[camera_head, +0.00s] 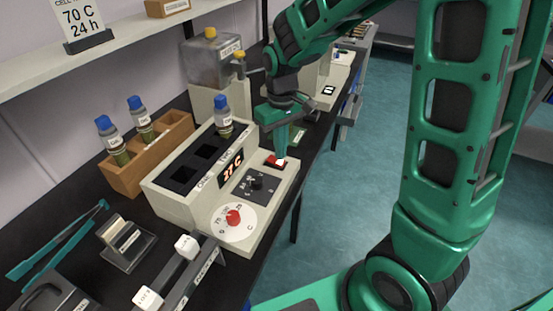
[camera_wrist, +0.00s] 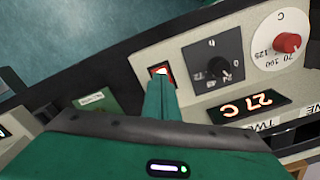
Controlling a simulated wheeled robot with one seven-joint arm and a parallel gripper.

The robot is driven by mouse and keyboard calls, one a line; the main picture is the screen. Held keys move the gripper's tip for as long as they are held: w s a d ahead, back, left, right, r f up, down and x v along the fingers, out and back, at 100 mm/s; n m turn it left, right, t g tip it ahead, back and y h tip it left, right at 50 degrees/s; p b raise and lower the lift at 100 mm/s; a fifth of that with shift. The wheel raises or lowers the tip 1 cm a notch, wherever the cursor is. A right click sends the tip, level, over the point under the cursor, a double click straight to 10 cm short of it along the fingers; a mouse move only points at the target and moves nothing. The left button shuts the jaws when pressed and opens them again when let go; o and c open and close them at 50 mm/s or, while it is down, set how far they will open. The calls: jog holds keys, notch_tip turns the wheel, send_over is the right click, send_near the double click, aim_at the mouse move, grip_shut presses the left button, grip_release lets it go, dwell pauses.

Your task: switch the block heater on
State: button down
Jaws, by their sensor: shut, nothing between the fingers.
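The block heater (camera_head: 166,200) is a cream box on the black bench, with a lit red display (camera_head: 231,169) that seems to read 27 C. Its small red rocker switch (camera_head: 270,161) is on the front panel, near the right end in the head view. It also shows in the wrist view (camera_wrist: 157,69), with a bright patch on it. My gripper (camera_head: 281,158) is shut and empty, pointing down with its fingertips at the switch, partly covering it. In the wrist view the green fingers (camera_wrist: 160,85) overlap the switch's lower edge. I cannot tell whether they touch it.
A red temperature knob (camera_head: 233,217) and a black dial (camera_head: 258,183) share the panel. One blue-capped vial (camera_head: 222,112) stands in the heater. A wooden rack (camera_head: 176,136) with two vials is to the left. A tank (camera_head: 211,62) stands behind. Floor is open to the right.

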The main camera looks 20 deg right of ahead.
aim_at(281, 162)
notch_tip(281, 162, up, 5)
jog(key=shift+r, duration=0.2)
dwell(0.5)
dwell(0.3)
jog(key=s+d+r+m, duration=0.1)
jog(key=s+d+m, duration=0.3)
jog(key=s+d, duration=0.5)
jog(key=s+d+r+m, duration=0.1)
jog(key=s+d+m, duration=0.4)
jog(key=s+d, duration=0.4)
jog(key=s, duration=0.7)
jog(key=shift+s, duration=0.15)
jog(key=shift+r, duration=0.1)
